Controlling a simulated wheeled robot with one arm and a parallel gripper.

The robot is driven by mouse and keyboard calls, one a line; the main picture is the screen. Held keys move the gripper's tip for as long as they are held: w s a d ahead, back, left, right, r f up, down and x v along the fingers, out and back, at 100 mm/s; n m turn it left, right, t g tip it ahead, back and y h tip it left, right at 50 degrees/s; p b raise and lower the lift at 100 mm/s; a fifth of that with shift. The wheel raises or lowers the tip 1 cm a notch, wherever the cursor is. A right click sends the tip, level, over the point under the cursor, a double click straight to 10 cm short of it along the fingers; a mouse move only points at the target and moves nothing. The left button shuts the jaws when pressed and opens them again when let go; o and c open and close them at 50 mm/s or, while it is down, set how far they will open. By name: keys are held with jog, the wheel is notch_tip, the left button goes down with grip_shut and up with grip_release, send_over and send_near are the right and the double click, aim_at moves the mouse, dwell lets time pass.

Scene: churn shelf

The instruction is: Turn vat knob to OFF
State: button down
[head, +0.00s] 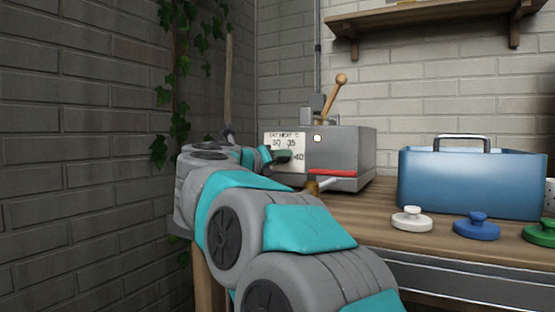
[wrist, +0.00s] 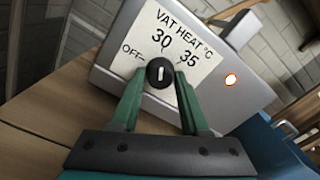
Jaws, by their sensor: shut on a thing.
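The vat knob (wrist: 160,73) is black and round with a white pointer line, on a white dial plate (wrist: 203,38) marked VAT HEAT °C. OFF, 30 and 35 are readable in the wrist view, and the pointer line points up toward 30. My gripper (wrist: 162,79) is shut on the knob, one green finger at each side. In the head view my gripper (head: 283,156) reaches the dial on the grey vat heat box (head: 349,150) and hides the knob. An orange-white indicator light (wrist: 231,79) glows on the box.
A wooden-handled lever (head: 337,92) rises from the box. A blue bin (head: 472,186) stands to the right, with white (head: 411,219), blue (head: 477,226) and green (head: 541,231) knobbed discs in front. A brick wall with ivy (head: 171,97) is close on the left.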

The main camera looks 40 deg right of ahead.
jog(key=shift+r+n+p, duration=0.1)
jog(key=shift+n+p, duration=0.2)
jog(key=shift+p, duration=0.1)
jog(key=shift+r+n+p, duration=0.15)
jog(key=shift+n+p, duration=0.75)
jog(key=shift+p, duration=0.2)
jog(key=n+p, duration=0.3)
jog(key=p, duration=0.1)
jog(key=shift+r+n, duration=0.1)
jog(key=shift+n, duration=0.2)
jog(key=n+p, duration=0.3)
jog(key=p, duration=0.1)
jog(key=n+p, duration=0.2)
jog(key=p, duration=0.1)
jog(key=shift+n+p, duration=0.3)
jog(key=shift+n, duration=0.2)
jog(key=shift+f, duration=0.25)
jog(key=shift+c, duration=2.1)
grip_release()
